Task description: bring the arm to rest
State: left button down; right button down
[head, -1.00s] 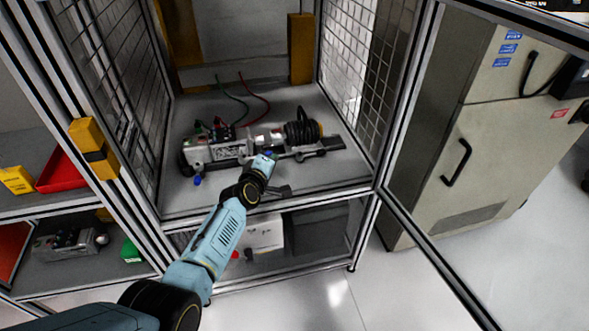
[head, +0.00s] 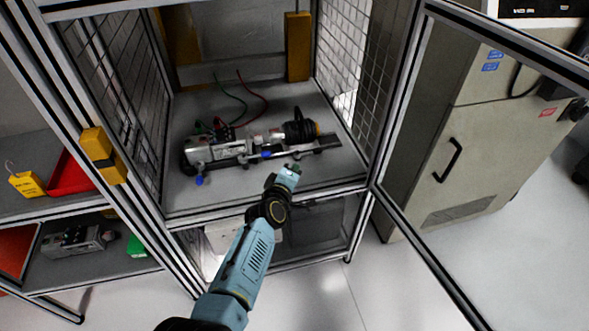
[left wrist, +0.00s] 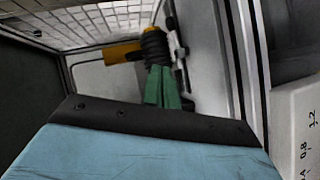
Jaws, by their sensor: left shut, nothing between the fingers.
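My left arm comes up from the bottom of the head view. Its gripper (head: 289,173) is shut and empty, in front of the servo assembly and apart from it in the picture. The assembly (head: 225,148) lies on the cage's upper shelf: a grey motor body at left, a black ribbed coupling (head: 300,130) at right, on a rail. In the left wrist view the green fingers (left wrist: 163,88) sit close together, with the black ribbed coupling (left wrist: 154,46) beyond them. My right gripper is not in view.
An open door frame (head: 440,270) stands at right, before a beige cabinet (head: 465,170). A left shelf holds a red bin (head: 72,175) and a yellow tag (head: 26,184).

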pick_arm(q)
jog(key=shift+s+d+r, duration=0.1)
jog(key=shift+s+d, duration=0.15)
jog(key=shift+a, duration=0.1)
dwell(0.3)
